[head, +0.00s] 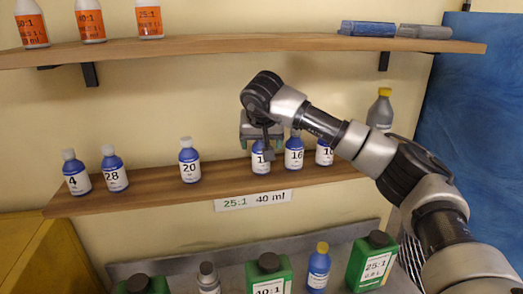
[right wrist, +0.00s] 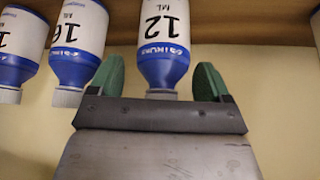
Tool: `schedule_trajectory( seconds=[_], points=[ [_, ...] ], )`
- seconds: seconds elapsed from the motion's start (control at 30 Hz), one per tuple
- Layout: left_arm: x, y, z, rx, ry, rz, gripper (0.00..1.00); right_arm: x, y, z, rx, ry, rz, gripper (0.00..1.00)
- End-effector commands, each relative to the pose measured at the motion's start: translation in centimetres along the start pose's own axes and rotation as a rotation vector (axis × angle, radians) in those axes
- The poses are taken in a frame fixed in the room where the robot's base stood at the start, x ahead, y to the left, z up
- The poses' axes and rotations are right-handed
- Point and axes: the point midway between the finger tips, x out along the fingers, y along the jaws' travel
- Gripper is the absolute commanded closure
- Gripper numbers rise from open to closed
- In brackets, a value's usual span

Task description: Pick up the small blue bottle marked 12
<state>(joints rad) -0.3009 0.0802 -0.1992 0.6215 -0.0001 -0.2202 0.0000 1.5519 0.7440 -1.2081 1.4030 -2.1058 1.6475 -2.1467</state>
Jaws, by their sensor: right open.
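The small blue bottle marked 12 (right wrist: 164,45) has a white label and appears upside down in the right wrist view. In the head view the same bottle (head: 261,160) stands upright on the lower wooden shelf, its top and part of its label hidden by my right gripper. My right gripper (head: 261,138) is open at the bottle's upper end. In the right wrist view its two green fingertips (right wrist: 158,80) lie one on each side of the bottle's cap and shoulder, with a gap on both sides. My left gripper is not in view.
The lower shelf (head: 228,183) holds similar blue bottles: 16 (head: 294,155) close on the right, one partly hidden beyond it, and 20 (head: 190,168) on the left with free shelf between. An upper shelf (head: 230,46) runs above. Green jugs (head: 372,262) stand below.

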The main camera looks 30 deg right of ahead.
Motion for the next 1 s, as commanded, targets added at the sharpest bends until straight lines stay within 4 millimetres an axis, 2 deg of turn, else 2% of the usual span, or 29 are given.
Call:
schedule_trajectory(
  seconds=[0.2, 0.5, 0.57, 0.83, 1.0],
  points=[
    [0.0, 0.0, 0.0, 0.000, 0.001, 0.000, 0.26, 0.1, 0.0, 0.0, 0.000, 0.001, -0.001, 0.23],
    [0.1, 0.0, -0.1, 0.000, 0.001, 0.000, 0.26, 0.1, 0.0, 0.0, 0.001, 0.000, -0.001, 0.69],
    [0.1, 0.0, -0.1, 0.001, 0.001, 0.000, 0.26, 0.1, 0.0, 0.0, 0.001, 0.000, -0.001, 0.76],
    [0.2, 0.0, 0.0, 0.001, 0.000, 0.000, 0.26, 0.0, 0.0, 0.0, 0.001, 0.001, -0.001, 0.77],
    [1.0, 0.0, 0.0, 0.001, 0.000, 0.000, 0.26, -0.7, -0.1, -0.5, 0.003, 0.003, -0.003, 0.77]
  ],
)
